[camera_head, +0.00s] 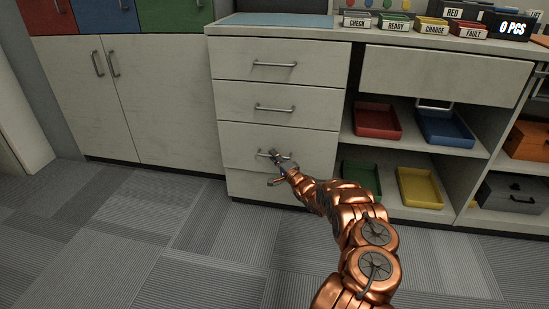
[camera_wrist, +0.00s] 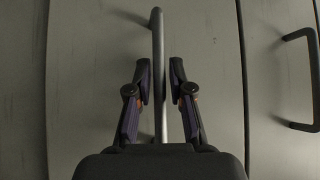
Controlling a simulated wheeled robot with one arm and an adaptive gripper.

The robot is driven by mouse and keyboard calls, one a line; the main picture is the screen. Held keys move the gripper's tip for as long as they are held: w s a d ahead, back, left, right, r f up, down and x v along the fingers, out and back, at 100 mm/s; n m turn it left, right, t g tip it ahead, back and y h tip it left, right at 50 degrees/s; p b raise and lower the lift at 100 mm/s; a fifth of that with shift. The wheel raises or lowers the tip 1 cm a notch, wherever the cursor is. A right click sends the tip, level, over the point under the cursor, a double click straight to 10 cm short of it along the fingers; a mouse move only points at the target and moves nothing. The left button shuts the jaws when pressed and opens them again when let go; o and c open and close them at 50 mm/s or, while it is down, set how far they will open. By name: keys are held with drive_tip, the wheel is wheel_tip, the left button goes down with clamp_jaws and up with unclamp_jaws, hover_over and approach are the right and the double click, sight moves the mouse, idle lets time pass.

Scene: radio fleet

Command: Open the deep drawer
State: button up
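The deep drawer (camera_head: 240,145) is in the lower part of the white drawer unit in the head view. Its bar handle (camera_head: 262,153) is partly hidden by my gripper (camera_head: 278,163). In the wrist view the handle (camera_wrist: 158,45) runs upright through the picture, in front of the drawer front (camera_wrist: 90,80). My gripper's two fingers (camera_wrist: 159,85) stand on either side of the bar, with a narrow gap showing on each side. The gripper is open around the handle. I cannot tell whether the drawer front stands out from the unit.
Two shallower drawers with handles (camera_head: 274,64) (camera_head: 274,108) are above. A neighbouring handle (camera_wrist: 304,80) shows at right in the wrist view. Open shelves with red (camera_head: 377,120), blue (camera_head: 445,128) and yellow (camera_head: 419,187) trays are at right. Grey carpet (camera_head: 200,240) in front is clear.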

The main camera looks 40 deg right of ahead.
clamp_jaws()
idle(0.4)
